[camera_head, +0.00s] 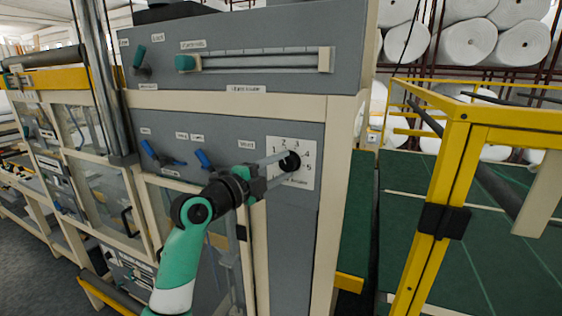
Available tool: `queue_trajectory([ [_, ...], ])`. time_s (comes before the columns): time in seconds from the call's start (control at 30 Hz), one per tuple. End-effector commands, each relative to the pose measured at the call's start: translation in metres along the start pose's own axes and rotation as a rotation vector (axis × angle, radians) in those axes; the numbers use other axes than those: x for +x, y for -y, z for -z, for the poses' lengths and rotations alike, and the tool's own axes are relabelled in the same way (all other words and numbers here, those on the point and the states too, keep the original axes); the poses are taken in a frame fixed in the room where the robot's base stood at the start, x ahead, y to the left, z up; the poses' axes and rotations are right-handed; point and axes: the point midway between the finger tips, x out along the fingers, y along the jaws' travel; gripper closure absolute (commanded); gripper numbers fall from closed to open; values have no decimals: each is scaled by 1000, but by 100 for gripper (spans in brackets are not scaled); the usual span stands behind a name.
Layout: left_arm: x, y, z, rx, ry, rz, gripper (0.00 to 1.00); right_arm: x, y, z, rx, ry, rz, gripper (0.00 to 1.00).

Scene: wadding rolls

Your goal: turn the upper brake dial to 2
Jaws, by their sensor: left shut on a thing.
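The brake dial (290,161) is a dark round knob on a white plate (304,178) marked with numbers from 1 to 5, on the grey front panel of the machine. My left gripper (283,165) is at the dial, its two pale fingers shut on the knob. The fingers and the knob hide part of the plate, and I cannot read the dial's setting. My right gripper is not in view.
Blue levers (203,158) sit left of the dial. A slider with a green handle (185,62) and a green lever (139,56) are on the panel above. A yellow frame (451,165) stands at the right. White rolls (468,42) fill the back right.

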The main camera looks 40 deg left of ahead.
Motion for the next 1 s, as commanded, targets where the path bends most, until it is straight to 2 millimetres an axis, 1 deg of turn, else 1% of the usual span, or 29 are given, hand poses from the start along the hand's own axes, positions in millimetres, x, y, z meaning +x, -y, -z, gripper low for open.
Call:
queue_trajectory([
  [0.4, 0, -1, -1, 7, 2, -3, 100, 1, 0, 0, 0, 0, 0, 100],
  [0.43, 0, -1, -1, 7, 2, -3, 44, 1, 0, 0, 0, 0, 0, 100],
  [0.57, 0, -1, -1, 6, 2, -2, 21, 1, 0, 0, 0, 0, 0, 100],
  [0.87, 0, 0, 0, 6, 1, -2, 20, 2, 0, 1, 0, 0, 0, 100],
  [1.0, -4, 4, -1, 6, 2, -2, 20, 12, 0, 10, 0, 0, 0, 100],
])
